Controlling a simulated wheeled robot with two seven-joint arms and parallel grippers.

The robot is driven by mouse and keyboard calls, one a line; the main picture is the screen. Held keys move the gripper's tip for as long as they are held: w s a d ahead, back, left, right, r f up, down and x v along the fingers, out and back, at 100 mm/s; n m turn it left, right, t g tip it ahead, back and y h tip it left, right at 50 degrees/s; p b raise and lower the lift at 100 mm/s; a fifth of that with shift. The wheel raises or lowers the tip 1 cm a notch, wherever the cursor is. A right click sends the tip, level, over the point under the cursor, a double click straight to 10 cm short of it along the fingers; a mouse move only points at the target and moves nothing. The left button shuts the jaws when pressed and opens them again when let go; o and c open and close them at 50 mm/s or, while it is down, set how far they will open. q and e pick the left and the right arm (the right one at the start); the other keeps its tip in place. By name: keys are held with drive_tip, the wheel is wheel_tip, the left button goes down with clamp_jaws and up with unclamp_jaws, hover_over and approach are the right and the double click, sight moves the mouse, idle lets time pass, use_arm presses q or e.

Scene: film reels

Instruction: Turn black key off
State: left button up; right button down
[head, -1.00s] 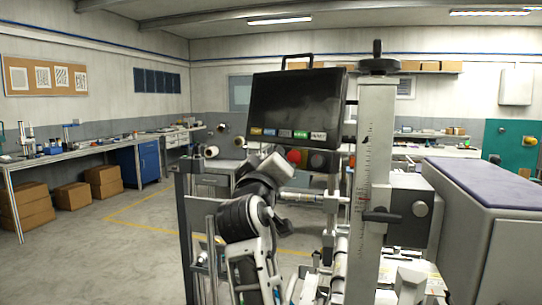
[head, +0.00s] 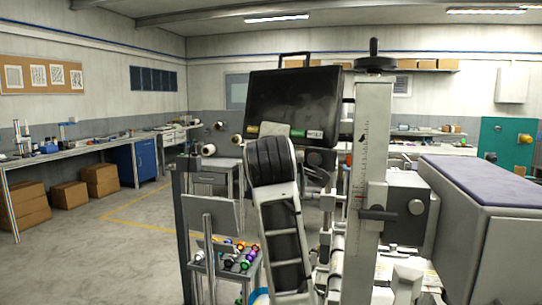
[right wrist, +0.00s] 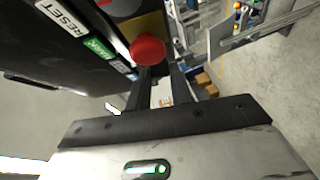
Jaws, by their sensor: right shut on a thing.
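The control panel (head: 290,100) with a dark screen stands in the middle of the head view. In the right wrist view its dark face (right wrist: 65,70) fills the left, with a red button (right wrist: 148,50) by the fingertips. My right gripper (right wrist: 163,78) is shut on a small dark thing just beside the red button, which I take for the black key; it is mostly hidden between the dark fingers, so its angle cannot be told. In the head view my right arm covers the red button and the gripper's fingertips. My left gripper is not in view.
A tall grey post (head: 373,150) with a scale and handwheel stands just right of the panel. A grey box (head: 485,205) with a purple top is at the right. A small cart (head: 222,265) with colourful items stands low left. Open floor lies left.

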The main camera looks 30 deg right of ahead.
drive_tip(key=shift+r+n, duration=0.1)
drive_tip(key=shift+n, duration=0.2)
drive_tip(key=c, duration=1.5)
unclamp_jaws()
drive_tip(key=b+v, duration=0.1)
drive_tip(key=v, duration=1.5)
drive_tip(key=shift+d+b, duration=0.1)
drive_tip(key=shift+b, duration=0.25)
